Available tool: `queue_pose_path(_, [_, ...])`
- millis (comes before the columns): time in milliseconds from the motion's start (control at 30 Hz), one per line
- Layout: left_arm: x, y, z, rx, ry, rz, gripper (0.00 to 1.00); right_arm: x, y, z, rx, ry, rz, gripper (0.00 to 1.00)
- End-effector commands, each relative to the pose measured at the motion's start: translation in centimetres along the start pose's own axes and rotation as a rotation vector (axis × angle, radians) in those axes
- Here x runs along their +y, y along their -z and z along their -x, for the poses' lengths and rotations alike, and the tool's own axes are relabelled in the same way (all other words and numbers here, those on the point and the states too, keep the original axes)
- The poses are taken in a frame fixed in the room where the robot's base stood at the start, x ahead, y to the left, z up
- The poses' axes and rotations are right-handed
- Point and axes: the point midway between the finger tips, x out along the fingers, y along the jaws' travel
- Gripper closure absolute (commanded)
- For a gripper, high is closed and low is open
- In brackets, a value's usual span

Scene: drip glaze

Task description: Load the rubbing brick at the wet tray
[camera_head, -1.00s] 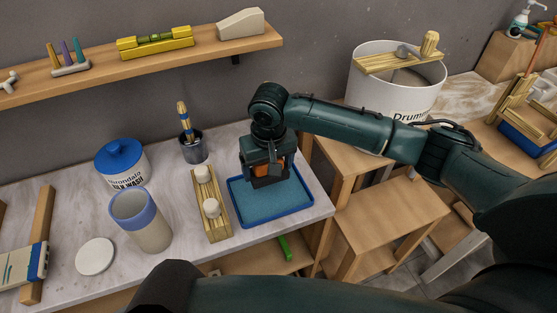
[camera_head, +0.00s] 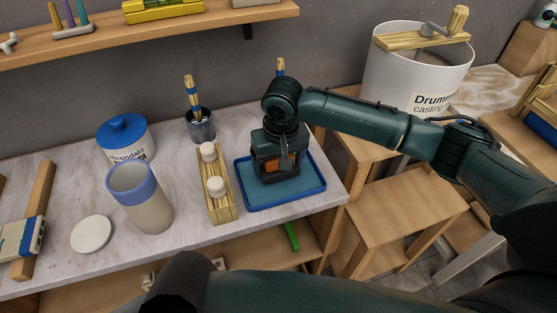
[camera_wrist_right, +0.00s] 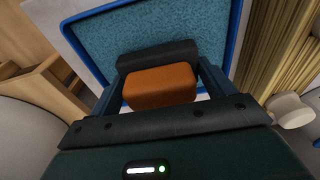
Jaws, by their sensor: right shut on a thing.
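The rubbing brick (camera_wrist_right: 160,86) is an orange-brown block between the fingers of my right gripper. In the head view my right gripper (camera_head: 278,172) points down over the wet tray, shut on the brick, of which only a small orange part (camera_head: 287,164) shows. The wet tray (camera_head: 310,192) is a blue-rimmed tray with a textured blue-teal floor, at the right end of the counter. It also fills the top of the right wrist view (camera_wrist_right: 120,43). I cannot tell whether the brick touches the tray floor. My left gripper is not in view.
A wooden rack with white knobs (camera_head: 222,201) stands close left of the tray. Further left are a brush pot (camera_head: 201,126), a blue-lidded jar (camera_head: 125,140), a blue-rimmed cup (camera_head: 145,205) and a white disc (camera_head: 92,235). A large drum (camera_head: 390,75) stands behind right.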

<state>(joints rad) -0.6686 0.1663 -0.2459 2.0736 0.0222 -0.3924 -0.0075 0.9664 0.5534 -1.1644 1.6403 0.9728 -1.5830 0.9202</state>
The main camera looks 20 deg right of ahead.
Motion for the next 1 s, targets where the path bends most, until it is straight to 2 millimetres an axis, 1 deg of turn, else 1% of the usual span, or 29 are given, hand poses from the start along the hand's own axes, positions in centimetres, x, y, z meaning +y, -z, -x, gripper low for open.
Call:
queue_pose_path(367, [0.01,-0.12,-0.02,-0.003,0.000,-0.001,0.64,-0.01,0.04,0.04,0.001,0.001,0.000,0.40])
queue_pose_path(1000, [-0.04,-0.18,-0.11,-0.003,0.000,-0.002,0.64,-0.04,-0.04,-0.67,0.001,0.002,0.000,0.40])
